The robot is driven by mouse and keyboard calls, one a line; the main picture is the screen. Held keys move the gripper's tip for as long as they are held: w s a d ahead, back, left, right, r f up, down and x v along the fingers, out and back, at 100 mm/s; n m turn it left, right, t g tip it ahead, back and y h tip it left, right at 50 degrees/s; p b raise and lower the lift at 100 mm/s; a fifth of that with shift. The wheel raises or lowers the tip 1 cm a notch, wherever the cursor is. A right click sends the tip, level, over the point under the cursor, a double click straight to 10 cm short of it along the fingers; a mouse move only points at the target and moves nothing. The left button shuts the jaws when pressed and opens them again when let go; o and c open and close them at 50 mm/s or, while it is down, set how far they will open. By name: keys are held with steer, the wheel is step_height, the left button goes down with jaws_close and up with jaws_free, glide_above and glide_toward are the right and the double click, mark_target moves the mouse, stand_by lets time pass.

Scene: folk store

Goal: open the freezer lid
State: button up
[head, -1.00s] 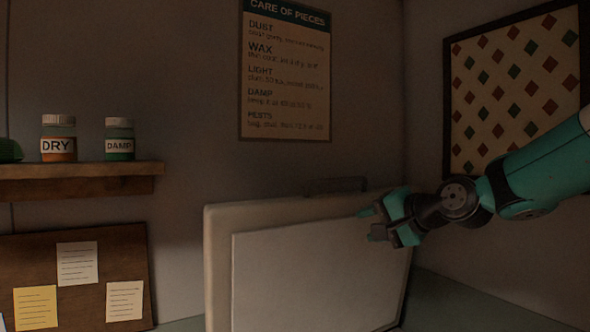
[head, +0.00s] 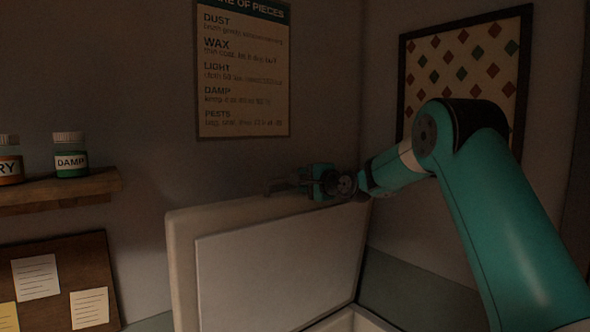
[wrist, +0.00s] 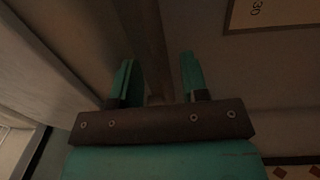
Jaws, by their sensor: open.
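The freezer lid (head: 272,270) stands raised, close to upright, in the head view, with its pale inner panel facing me. My gripper (head: 303,180) is at the top edge beside the handle. A pale rim of the freezer body (head: 352,319) shows below the lid.
A wall with a care poster (head: 243,68) is behind the lid. A wooden shelf (head: 60,190) with jars and a notice board (head: 75,262) are at the left. A framed diamond pattern (head: 462,70) hangs at the right, behind my arm.

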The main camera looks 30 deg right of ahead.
steer(key=shift+p+x, duration=0.6)
steer(key=shift+x, duration=1.15)
jaws_close()
